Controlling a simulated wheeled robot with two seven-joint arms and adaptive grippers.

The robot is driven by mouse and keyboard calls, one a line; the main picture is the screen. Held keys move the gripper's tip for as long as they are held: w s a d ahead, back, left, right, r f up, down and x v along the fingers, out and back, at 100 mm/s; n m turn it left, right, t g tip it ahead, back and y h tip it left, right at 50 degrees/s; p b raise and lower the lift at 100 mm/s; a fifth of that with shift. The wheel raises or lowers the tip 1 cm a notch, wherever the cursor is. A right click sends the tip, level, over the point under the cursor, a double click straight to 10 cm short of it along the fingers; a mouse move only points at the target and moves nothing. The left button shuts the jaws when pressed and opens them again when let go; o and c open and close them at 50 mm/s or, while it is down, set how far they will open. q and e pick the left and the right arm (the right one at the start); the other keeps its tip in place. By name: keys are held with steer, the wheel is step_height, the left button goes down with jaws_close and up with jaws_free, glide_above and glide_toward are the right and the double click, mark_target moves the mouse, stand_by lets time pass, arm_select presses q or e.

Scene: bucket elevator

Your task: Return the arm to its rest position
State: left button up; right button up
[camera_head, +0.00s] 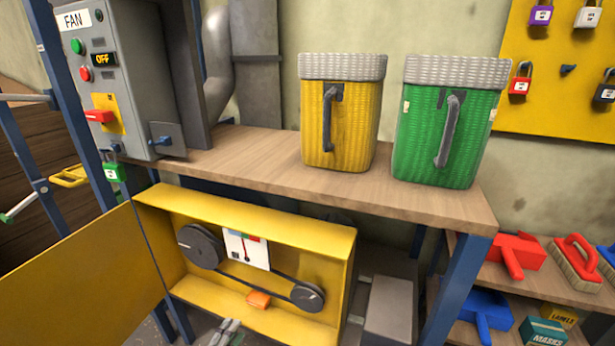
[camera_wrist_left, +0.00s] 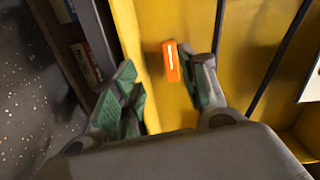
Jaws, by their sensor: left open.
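My left gripper (camera_head: 226,332) shows at the bottom edge of the head view, in front of the open yellow belt housing (camera_head: 190,203). In the left wrist view my left gripper (camera_wrist_left: 168,92) is open, with green-padded fingers apart and nothing held. An orange block (camera_head: 258,299) sits on the lower part of the housing, right of and above the gripper. The orange block (camera_wrist_left: 171,61) also shows beyond the fingertips in the wrist view, apart from them. My right gripper is in neither view.
The housing's yellow door (camera_head: 82,272) stands open at left. The fan control box (camera_head: 125,75) reads OFF. A wooden bench (camera_head: 250,158) above bears a yellow bin (camera_head: 341,115) and a green bin (camera_head: 440,140). A shelf with red and blue tools (camera_head: 487,312) stands at right.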

arm_select(q)
steer(key=s+a+f+n+g+y, duration=0.1)
steer(key=a+f+n+g+y, duration=0.5)
steer(key=n, duration=0.8)
steer(key=s+d+r+n+g+h, duration=0.35)
steer(key=s+d+r, duration=0.55)
steer(key=s+d, duration=0.4)
steer(key=s+d+f+g, duration=0.2)
steer(key=s+f, duration=0.1)
steer(key=s, duration=0.3)
steer(key=shift+s+d+f+p, duration=0.15)
steer(key=shift+d+f+p, duration=0.1)
steer(key=shift+p, duration=0.2)
steer(key=shift+a+f+p, duration=0.1)
steer(key=shift+f+p, duration=0.2)
steer(key=shift+p, duration=0.4)
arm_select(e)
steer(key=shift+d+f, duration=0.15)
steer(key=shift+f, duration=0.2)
